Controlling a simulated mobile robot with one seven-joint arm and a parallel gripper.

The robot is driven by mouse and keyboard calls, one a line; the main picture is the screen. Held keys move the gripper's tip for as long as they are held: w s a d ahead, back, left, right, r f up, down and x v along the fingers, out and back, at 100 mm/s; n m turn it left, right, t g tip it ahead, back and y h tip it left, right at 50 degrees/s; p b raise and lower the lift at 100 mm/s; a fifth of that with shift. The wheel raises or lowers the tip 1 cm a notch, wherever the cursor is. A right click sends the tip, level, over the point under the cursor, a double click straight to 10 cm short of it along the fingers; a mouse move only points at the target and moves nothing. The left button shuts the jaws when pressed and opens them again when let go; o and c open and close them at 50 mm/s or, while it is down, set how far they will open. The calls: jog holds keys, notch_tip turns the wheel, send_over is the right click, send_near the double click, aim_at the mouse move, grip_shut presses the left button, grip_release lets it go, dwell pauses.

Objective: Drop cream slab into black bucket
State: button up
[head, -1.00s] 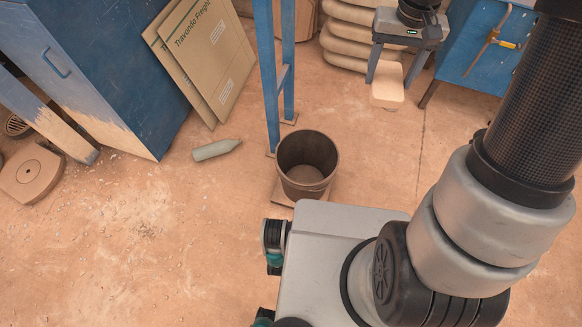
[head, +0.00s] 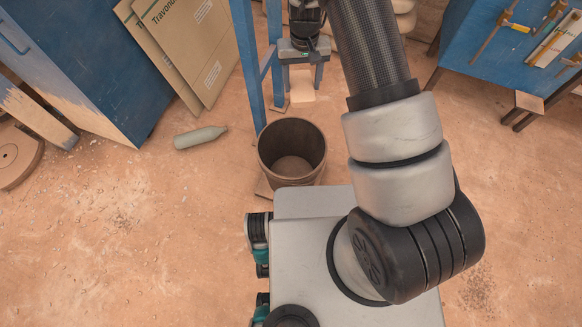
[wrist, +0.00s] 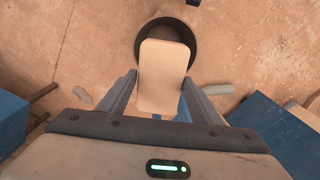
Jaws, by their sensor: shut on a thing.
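The cream slab (head: 302,86) is a flat rounded plate held between the fingers of my gripper (head: 302,70). In the wrist view the slab (wrist: 163,75) lies between the two fingers and its far part overlaps the opening of the bucket. The dark bucket (head: 289,140) stands open and upright on the floor and looks empty in the head view. In the head view the gripper and slab appear just behind the bucket, above the floor. In the wrist view the slab hides much of the bucket's (wrist: 155,27) inside.
A blue post frame (head: 244,60) stands close behind the bucket's left side. A grey-green bottle (head: 198,138) lies on the floor to the left. Cardboard sheets (head: 185,50) lean on a blue cabinet (head: 90,60). A blue tool panel (head: 510,45) is at the right.

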notch_tip(320, 180, down, 32)
jog(key=a+n+b, duration=0.1)
jog(key=a+b, duration=0.1)
jog(key=b, duration=0.8)
jog(key=shift+a, duration=0.25)
jog(key=o, duration=1.6)
jog(key=shift+c, duration=0.2)
jog(key=shift+s+f, duration=0.1)
notch_tip(320, 180, up, 18)
jog(key=p, duration=0.3)
jog(key=shift+f, duration=0.25)
